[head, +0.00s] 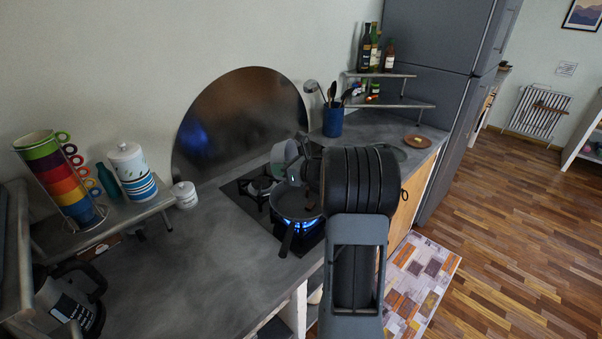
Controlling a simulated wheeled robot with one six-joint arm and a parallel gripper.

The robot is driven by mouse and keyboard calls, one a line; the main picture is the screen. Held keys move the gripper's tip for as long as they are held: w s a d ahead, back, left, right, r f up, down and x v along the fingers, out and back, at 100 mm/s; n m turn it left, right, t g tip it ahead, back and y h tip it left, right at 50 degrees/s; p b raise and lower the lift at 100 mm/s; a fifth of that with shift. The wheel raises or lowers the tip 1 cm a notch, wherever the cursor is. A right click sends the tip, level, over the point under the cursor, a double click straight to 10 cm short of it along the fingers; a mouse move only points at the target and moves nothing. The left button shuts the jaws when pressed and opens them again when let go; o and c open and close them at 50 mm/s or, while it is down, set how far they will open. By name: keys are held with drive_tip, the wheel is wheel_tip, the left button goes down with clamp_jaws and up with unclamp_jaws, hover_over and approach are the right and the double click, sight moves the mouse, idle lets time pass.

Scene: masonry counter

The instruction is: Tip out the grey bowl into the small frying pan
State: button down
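The small frying pan (295,204) sits on the lit front burner, its handle toward the front edge of the counter. A small brown piece (310,207) shows at the right of the pan. The grey bowl (283,154) is tipped steeply on its side, above and behind the pan. My gripper (299,147) is at the bowl's right side and appears shut on its rim. My arm hides part of the gripper, the right side of the pan and whatever lies behind. I cannot see into the bowl.
A blue utensil holder (333,121) stands behind the hob. A round dark metal panel (240,120) leans on the wall. A white canister (185,194) and a shelf with coloured cups (68,185) are at left. The counter's front left (190,270) is clear.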

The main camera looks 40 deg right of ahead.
drive_tip(key=shift+w+a+f+g, duration=0.15)
drive_tip(key=shift+w+a+g, duration=0.2)
drive_tip(key=shift+w, duration=0.1)
drive_tip(key=w+a+f+n+g+h+p, duration=0.2)
drive_tip(key=w+a+f+g+h+p, duration=0.2)
drive_tip(key=w+a+f+g+h, duration=0.3)
drive_tip(key=shift+w+a+f+g+h, duration=0.3)
drive_tip(key=shift+w+f+g+h, duration=0.75)
drive_tip(key=shift+g, duration=1.3)
idle(0.3)
